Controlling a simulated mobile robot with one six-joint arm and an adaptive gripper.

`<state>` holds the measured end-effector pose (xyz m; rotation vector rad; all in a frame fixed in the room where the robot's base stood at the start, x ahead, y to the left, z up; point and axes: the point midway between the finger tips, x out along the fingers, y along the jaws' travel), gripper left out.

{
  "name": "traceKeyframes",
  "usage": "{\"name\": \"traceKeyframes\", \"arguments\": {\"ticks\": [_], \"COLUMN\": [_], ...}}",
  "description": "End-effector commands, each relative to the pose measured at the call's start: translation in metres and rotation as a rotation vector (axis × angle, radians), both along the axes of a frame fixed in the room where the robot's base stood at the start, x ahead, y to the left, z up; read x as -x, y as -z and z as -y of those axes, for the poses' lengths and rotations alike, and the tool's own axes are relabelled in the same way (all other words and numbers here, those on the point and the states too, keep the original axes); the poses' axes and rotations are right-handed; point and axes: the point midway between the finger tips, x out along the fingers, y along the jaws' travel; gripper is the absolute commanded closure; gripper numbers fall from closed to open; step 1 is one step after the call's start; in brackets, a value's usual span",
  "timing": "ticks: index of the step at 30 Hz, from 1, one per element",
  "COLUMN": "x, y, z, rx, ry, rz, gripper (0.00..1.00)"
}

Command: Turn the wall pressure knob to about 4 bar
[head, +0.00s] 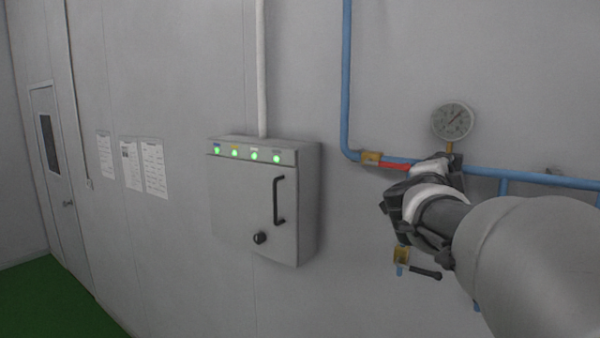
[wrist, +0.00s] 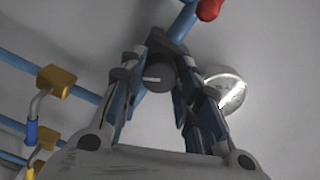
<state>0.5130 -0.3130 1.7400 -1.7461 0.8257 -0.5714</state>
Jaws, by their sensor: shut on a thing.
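The dark round pressure knob (wrist: 160,78) with a white mark line sits between the fingers of my gripper (wrist: 157,66) in the wrist view. My gripper is shut on it. In the head view my gripper (head: 425,180) is at the blue pipe, just below and left of the gauge, and it hides the knob. The round pressure gauge (head: 453,121) stands above the pipe on a brass stem. Its needle slants to the upper right; the scale numbers are too small to read. In the wrist view the gauge (wrist: 229,86) is partly hidden behind the right finger.
Blue pipes (head: 347,80) run along the wall, with a red valve handle (head: 394,166) left of my gripper. A brass valve (head: 401,256) with a dark lever hangs below. A grey control box (head: 240,205) with green lights projects from the wall at left.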

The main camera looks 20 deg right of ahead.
Motion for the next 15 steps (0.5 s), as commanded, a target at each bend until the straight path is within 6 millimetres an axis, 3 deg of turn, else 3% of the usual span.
{"name": "traceKeyframes", "arguments": {"ticks": [15], "x": [0.0001], "y": [-0.0002], "z": [0.0002], "rx": [-0.084], "ry": [0.000], "rz": [0.098], "gripper": [0.94]}}
